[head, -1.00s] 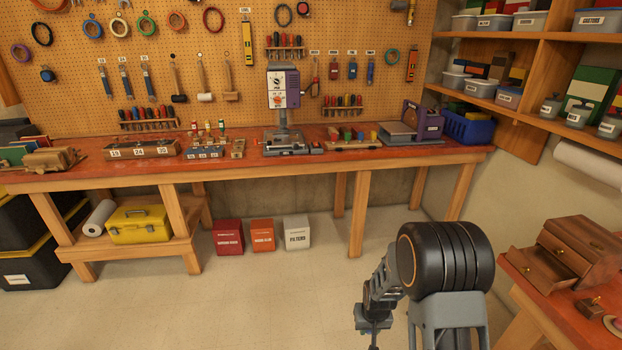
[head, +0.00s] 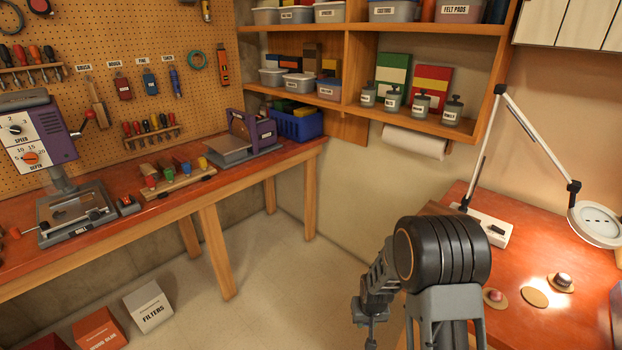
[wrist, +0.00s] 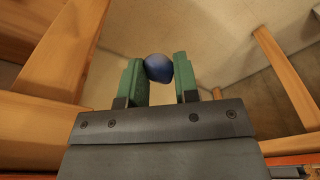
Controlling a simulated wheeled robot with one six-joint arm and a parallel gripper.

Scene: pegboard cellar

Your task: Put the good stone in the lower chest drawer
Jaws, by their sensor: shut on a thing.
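In the wrist view my gripper (wrist: 160,82) is shut on a dark blue, rounded stone (wrist: 158,68), held between the green fingertips. Beyond it are bare floor and wooden legs. In the head view, the stone is not visible.
On the right bench (head: 590,310), one round pad (head: 534,298) is empty and others hold small stones (head: 563,280). A white lamp (head: 597,224) stands there. The long red workbench (head: 110,235) and wall shelves (head: 440,35) bound the room; clear floor (head: 270,290) lies between.

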